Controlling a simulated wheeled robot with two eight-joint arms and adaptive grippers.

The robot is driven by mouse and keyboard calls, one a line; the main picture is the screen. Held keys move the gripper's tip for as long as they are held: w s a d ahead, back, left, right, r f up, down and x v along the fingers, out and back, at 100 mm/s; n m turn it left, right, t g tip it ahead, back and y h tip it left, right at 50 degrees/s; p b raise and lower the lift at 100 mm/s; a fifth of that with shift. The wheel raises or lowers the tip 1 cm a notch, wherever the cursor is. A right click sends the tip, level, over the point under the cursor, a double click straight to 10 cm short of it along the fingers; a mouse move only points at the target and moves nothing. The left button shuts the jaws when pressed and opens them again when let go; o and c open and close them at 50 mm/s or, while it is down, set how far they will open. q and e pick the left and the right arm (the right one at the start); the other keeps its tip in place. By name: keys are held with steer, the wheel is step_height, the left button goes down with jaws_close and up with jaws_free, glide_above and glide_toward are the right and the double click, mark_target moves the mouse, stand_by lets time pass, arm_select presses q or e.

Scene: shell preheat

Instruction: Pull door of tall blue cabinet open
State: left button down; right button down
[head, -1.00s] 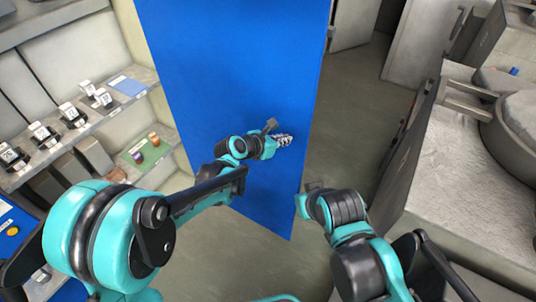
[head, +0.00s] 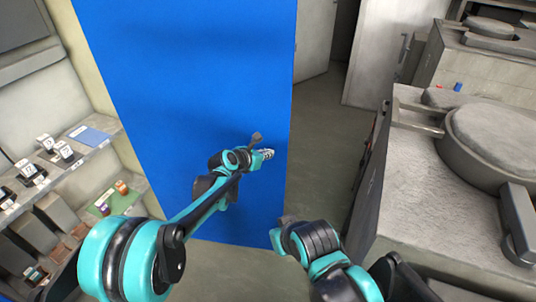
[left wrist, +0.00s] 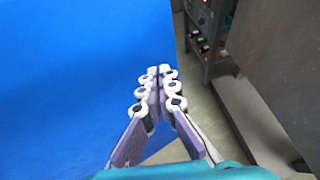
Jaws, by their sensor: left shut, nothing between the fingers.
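The tall blue cabinet shows as a broad flat blue panel, its door (head: 190,70), standing in front of me in the head view. The blue door (left wrist: 70,70) also fills the left side of the left wrist view, with its edge near the middle. My left gripper (head: 268,153) is in front of the panel near its right edge, shut and empty. In the left wrist view the left gripper's fingers (left wrist: 158,72) meet beside the door's edge; I cannot tell whether they touch it. My right gripper (head: 283,222) is by the panel's lower right corner, its fingers mostly hidden. No handle shows.
Shelves with small labelled items (head: 62,150) stand at the left. A grey counter with a large round-lidded unit (head: 490,135) stands at the right. Open floor (head: 325,130) lies between the panel and the counter.

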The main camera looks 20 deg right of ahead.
arm_select(q)
steer(key=s+a+r+m+y, duration=0.1)
steer(key=s+a+r+m, duration=0.3)
steer(key=a, duration=0.6)
steer(key=s+a+r+m+y, duration=0.2)
steer(key=s+a+r, duration=0.3)
steer(key=a, duration=0.4)
steer(key=s+a+f+m+y, duration=0.3)
steer(key=s+a+m, duration=0.6)
steer(key=s+a, duration=0.2)
steer(key=s+a+f+m+y, duration=0.3)
steer(key=s+a+m, duration=0.6)
steer(key=a, duration=0.6)
steer(key=shift+s+a+f+m+y, duration=0.25)
steer(key=shift+s+f+y, duration=0.2)
steer(key=shift+s, duration=0.75)
